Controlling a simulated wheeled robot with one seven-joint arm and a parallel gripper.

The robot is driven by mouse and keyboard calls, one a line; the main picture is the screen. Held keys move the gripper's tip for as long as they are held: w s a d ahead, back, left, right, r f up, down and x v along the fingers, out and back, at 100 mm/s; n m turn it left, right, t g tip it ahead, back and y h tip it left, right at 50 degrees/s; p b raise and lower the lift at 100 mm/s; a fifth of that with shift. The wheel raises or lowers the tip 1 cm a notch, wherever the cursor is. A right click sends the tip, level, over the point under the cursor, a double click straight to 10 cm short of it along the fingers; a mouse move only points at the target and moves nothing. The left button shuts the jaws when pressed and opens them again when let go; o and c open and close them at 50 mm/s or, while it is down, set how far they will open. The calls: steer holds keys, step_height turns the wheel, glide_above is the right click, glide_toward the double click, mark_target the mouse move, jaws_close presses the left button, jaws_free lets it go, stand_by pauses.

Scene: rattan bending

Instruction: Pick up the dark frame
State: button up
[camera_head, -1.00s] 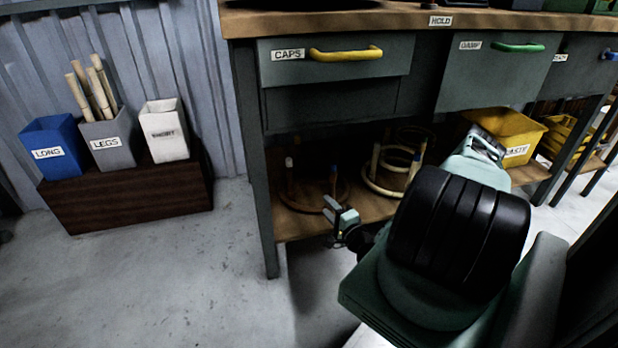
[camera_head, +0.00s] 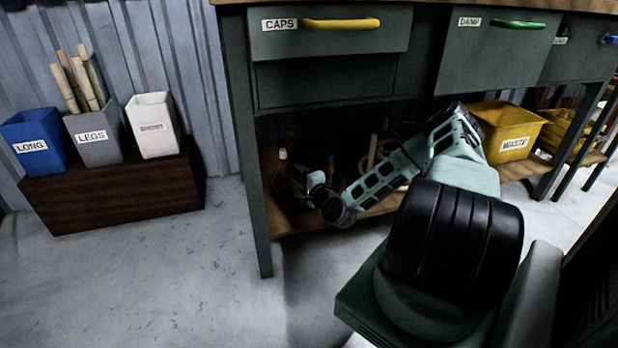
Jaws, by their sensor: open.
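The dark frame (camera_head: 283,176), a brown ring with upright legs, one of them pale-tipped, stands at the left end of the lower shelf (camera_head: 388,206) under the bench. My arm reaches in from the right. My gripper (camera_head: 316,184) is at the right side of the dark frame and hides part of it. The gripper is open; the shadow and small size keep me from telling if its fingers touch the frame or are around a leg. A paler frame (camera_head: 372,150) stands behind my forearm, mostly hidden.
The bench leg (camera_head: 252,190) stands close left of the dark frame, and the CAPS drawer (camera_head: 280,42) is above. A yellow WASTE bin (camera_head: 510,125) is at the right. LONG (camera_head: 32,140), LEGS (camera_head: 93,130) and SHORT (camera_head: 153,120) bins stand on a brown box. Floor at left is clear.

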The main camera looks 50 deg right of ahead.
steer(key=shift+b+x, duration=0.45)
steer(key=shift+x, duration=0.85)
jaws_close()
steer(key=shift+r, duration=0.1)
stand_by(0.4)
